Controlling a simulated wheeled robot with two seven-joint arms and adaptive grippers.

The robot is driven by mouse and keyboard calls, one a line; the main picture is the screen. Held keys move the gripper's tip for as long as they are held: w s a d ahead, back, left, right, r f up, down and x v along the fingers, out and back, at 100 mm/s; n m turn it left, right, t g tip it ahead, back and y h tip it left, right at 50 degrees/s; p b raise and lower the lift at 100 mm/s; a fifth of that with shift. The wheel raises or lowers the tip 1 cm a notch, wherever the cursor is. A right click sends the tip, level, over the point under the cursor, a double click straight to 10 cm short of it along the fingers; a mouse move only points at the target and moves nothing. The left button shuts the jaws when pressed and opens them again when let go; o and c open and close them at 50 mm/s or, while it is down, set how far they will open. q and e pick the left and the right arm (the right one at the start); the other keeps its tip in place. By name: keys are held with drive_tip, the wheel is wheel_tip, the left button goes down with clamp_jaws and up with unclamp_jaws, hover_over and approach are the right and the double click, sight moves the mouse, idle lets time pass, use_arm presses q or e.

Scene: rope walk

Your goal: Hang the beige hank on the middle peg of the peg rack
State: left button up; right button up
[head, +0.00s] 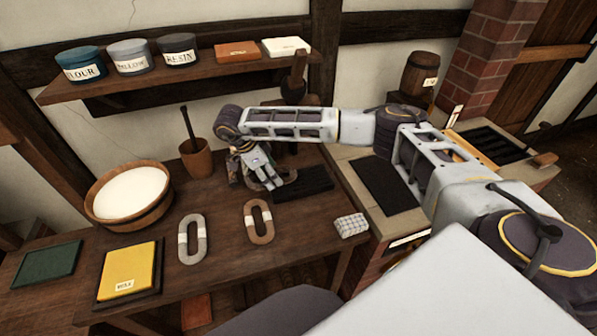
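My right gripper (268,180) reaches down over the back right of the dark wooden table. A tan-brown looped hank (291,179), probably the beige one, lies under its fingers and is partly hidden by them. I cannot tell whether the fingers are closed on it. A pale grey hank (183,251) with a white band and a brown hank (250,228) with a pale band lie on the table in front. A dark wooden upright (299,72) behind my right arm may belong to the peg rack; my arm hides much of it, and no middle peg is clear. My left gripper is out of view.
A wooden tub (101,213) with white contents and a brown cup (197,160) with a stick stand at left. A yellow block (128,266), green slab (47,264) and checked block (351,225) are along the front. A shelf (180,75) with tins hangs above.

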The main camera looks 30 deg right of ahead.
sight(293, 170)
drive_tip(key=d, duration=0.2)
drive_tip(key=s+d, duration=0.1)
drive_tip(key=d, duration=0.1)
drive_tip(key=d+p, duration=0.1)
drive_tip(key=d, duration=0.1)
drive_tip(key=shift+s, duration=0.25)
drive_tip(key=shift+s+d, duration=0.1)
drive_tip(key=shift+d, duration=0.35)
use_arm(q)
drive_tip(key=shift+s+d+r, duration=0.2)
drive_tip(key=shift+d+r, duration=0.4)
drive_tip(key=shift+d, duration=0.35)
use_arm(e)
drive_tip(key=shift+d, duration=0.1)
